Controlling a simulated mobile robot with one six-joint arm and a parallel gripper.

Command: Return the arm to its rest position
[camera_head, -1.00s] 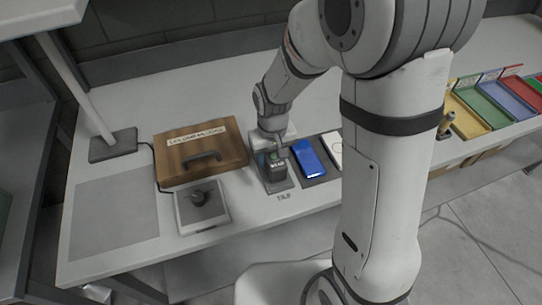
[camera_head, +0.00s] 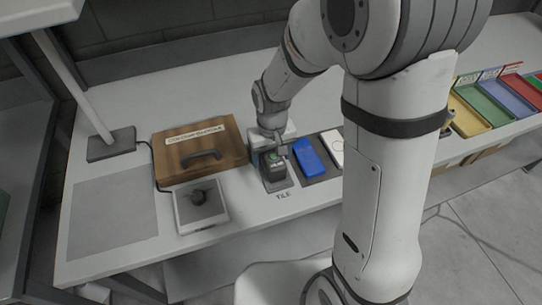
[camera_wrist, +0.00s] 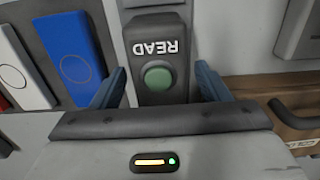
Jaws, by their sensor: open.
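My arm reaches over the table in the head view, with my gripper (camera_head: 272,137) just above and behind a dark reader (camera_head: 274,166) at the TILE label. In the wrist view my gripper (camera_wrist: 160,88) is open, its two blue fingers standing on either side of the reader (camera_wrist: 158,50). The reader bears the word READ and a round green button. Nothing is held between the fingers. The head view does not show clearly how far the fingertips are above the reader.
A wooden case (camera_head: 198,150) with a dark handle and a grey box with a knob (camera_head: 200,205) stand left of the reader. A blue tile (camera_head: 309,157) and a white tile (camera_head: 335,147) lie right of it. Coloured trays (camera_head: 484,107) stand far right. A grey mat (camera_head: 112,213) lies clear at left.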

